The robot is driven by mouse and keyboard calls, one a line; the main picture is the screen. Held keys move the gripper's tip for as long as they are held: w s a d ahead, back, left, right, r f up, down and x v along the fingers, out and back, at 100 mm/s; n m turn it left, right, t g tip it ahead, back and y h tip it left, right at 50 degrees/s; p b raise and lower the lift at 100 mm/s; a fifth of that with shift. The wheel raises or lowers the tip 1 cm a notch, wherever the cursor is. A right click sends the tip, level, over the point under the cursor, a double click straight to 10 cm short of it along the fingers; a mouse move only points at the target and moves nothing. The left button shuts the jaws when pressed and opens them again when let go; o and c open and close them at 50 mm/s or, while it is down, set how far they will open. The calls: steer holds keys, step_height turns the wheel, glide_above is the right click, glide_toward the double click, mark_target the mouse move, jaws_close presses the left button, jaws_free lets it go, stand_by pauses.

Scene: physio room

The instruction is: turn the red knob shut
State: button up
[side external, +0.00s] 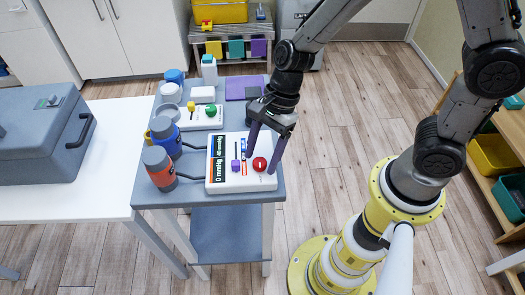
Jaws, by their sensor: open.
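The red knob (260,164) sits on the right part of a white control box (240,184) near the front edge of a grey trolley top. A purple slider or knob (235,166) is to its left on the same box. My gripper (262,160) points down over the box, with its fingers apart. One finger is to the left of the red knob and the other to its right. I cannot tell whether either finger touches the knob. The knob's turn position is too small to read.
An orange-grey bottle (159,168) and a blue bottle (166,137) stand left of the box. A second white box (200,122) with yellow and green knobs sits behind. A grey case (40,135) rests on the white table (60,212) at left.

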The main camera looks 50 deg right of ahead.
steer(key=shift+r, duration=0.1)
steer(key=v, duration=1.3)
steer(key=shift+d+r, duration=0.25)
steer(key=s+d+r+n+t+h, duration=0.2)
steer(key=s+d+n, duration=0.3)
steer(key=n, duration=0.4)
steer(key=s+d+r+n+t+h, duration=0.2)
steer(key=s+d+n, duration=0.4)
steer(key=n, duration=0.3)
steer(key=shift+s+d+r+t, duration=0.2)
steer(key=shift+s+r+t, duration=0.1)
steer(key=shift+s+t, duration=0.4)
